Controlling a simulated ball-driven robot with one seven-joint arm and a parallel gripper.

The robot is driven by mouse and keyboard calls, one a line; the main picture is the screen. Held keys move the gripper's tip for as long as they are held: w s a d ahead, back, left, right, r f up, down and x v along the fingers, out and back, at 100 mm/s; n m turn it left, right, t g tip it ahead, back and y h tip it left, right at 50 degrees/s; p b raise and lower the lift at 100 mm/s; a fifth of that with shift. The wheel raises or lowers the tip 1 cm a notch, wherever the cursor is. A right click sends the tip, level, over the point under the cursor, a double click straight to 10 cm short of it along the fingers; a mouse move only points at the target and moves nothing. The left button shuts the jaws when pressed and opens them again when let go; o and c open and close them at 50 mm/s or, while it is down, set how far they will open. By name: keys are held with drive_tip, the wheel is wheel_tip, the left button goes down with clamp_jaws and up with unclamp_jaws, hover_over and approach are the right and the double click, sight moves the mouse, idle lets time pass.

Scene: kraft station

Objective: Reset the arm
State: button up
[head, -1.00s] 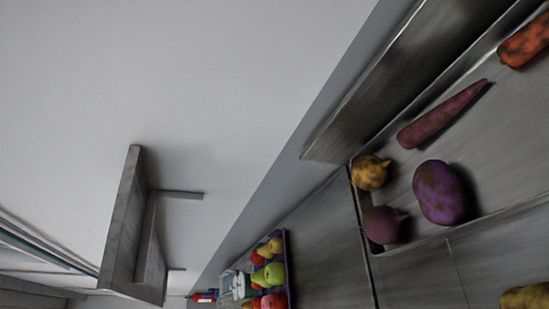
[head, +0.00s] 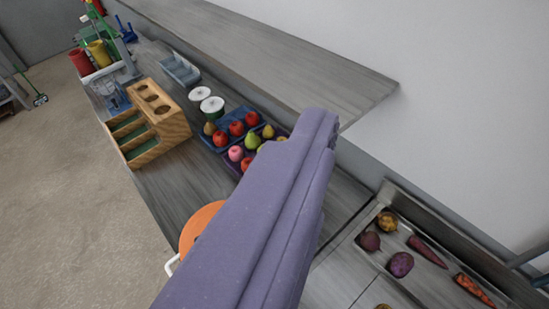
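A long, smooth purple-grey body (head: 262,215) rises from the bottom edge to the middle of the head view. It looks like a link of my own arm, though I cannot be sure. No gripper fingers can be made out, so my gripper is not in view. The long body hides part of the counter (head: 170,190), part of an orange round thing (head: 200,225) with a white handle, and the near side of a fruit tray.
A wall shelf (head: 270,50) runs above the counter. Fruit trays (head: 215,143), a wooden holder (head: 160,112) and a grey tray (head: 180,70) stand along it. The floor (head: 50,130) at left is open.

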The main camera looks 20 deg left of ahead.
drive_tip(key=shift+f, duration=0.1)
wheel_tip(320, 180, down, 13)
drive_tip(key=b, duration=1.3)
